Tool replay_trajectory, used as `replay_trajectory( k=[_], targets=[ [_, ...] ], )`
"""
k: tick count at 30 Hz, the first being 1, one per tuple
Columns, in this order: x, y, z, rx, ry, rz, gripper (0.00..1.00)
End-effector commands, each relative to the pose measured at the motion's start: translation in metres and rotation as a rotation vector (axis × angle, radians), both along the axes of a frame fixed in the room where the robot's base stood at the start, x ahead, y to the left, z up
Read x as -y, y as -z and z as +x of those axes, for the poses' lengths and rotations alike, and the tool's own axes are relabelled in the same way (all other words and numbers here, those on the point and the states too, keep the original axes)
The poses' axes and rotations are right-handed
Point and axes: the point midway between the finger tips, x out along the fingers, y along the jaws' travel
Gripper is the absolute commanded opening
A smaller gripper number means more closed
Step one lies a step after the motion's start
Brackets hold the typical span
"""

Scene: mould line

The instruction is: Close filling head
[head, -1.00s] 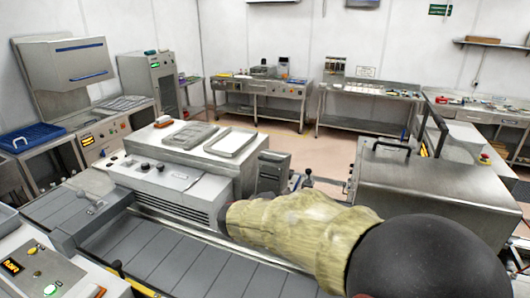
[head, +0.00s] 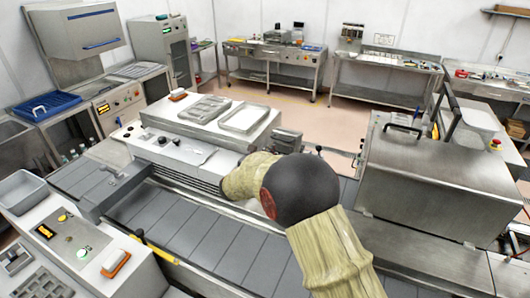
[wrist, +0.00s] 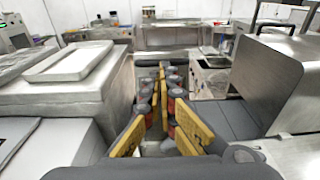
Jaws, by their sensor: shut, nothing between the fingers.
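I cannot tell for certain which machine part is the filling head. A stainless hood (head: 76,28) with a blue handle bar stands raised over the machine at the far left. A stainless box-shaped cover (head: 432,178) with a black handle is down over the line at the right, and its side shows in the wrist view (wrist: 262,80). My gripper (wrist: 163,75) is shut and empty, between the pale machine on the left and the box-shaped cover on the right, touching neither visibly. In the head view my arm hides the gripper.
A pale machine (head: 190,150) carries two trays, one a white-filled tray (head: 244,118). A grey slatted conveyor (head: 205,245) runs in front. A control console (head: 75,240) with lit buttons is at lower left. A blue tray (head: 45,106) lies farther back. Open floor lies behind.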

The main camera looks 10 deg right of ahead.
Motion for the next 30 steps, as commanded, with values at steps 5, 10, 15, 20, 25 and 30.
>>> replay_trajectory(
  k=[5, 10, 15, 20, 25, 30],
  targets=[
    [0.018, 0.002, 0.025, 0.000, 0.002, 0.001, 0.00],
    [0.027, 0.004, 0.039, 0.001, 0.001, 0.001, 0.00],
    [0.031, 0.006, 0.044, 0.001, 0.000, 0.001, 0.00],
    [0.031, 0.006, 0.045, 0.000, 0.000, 0.001, 0.00],
    [0.031, 0.006, 0.045, 0.000, 0.000, 0.001, 0.00],
    [0.035, 0.004, 0.049, -0.016, 0.002, 0.014, 0.00]
  ],
)
